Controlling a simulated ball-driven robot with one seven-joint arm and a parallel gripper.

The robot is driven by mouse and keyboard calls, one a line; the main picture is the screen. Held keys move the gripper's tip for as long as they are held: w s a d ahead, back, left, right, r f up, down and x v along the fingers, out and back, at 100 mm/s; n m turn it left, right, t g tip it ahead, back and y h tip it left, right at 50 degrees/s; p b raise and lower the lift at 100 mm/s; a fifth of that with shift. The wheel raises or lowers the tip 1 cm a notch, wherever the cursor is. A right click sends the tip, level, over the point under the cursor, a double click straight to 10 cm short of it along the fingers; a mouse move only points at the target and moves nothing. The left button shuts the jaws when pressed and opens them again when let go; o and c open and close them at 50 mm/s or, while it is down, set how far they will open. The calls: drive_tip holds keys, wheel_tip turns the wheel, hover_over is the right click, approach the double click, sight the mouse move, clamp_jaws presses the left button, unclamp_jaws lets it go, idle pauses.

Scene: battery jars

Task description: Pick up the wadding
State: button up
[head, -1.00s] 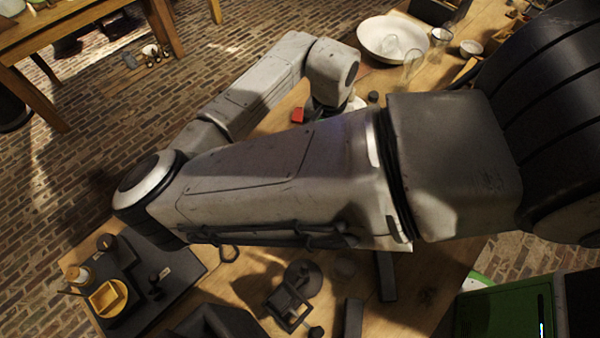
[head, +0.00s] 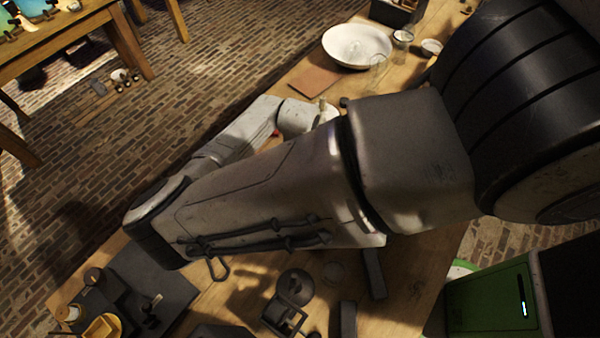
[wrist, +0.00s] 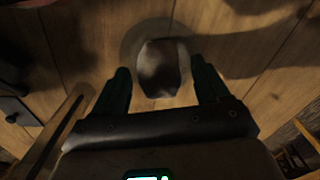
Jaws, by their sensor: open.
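In the wrist view, a pale, brownish lump (wrist: 163,68), which looks like the wadding, lies between and just beyond my fingertips. It rests on or in front of a faint round shape (wrist: 133,40) on the wooden surface; I cannot tell which. My gripper (wrist: 161,82) is open, with one dark finger on each side of the lump. Whether either finger touches it is not clear. In the head view my own arm hides most of the gripper, and the wadding cannot be made out.
A white bowl (head: 357,47), a brown board (head: 314,80) and clear glasses stand on the far part of the table. Dark trays and a yellow dish (head: 103,328) are at the near left. A green box (head: 490,300) stands at the right.

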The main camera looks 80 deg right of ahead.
drive_tip(key=c, duration=1)
drive_tip(key=shift+r, duration=0.1)
wheel_tip(320, 180, up, 10)
drive_tip(key=shift+f+b, duration=0.1)
drive_tip(key=shift+b, duration=0.6)
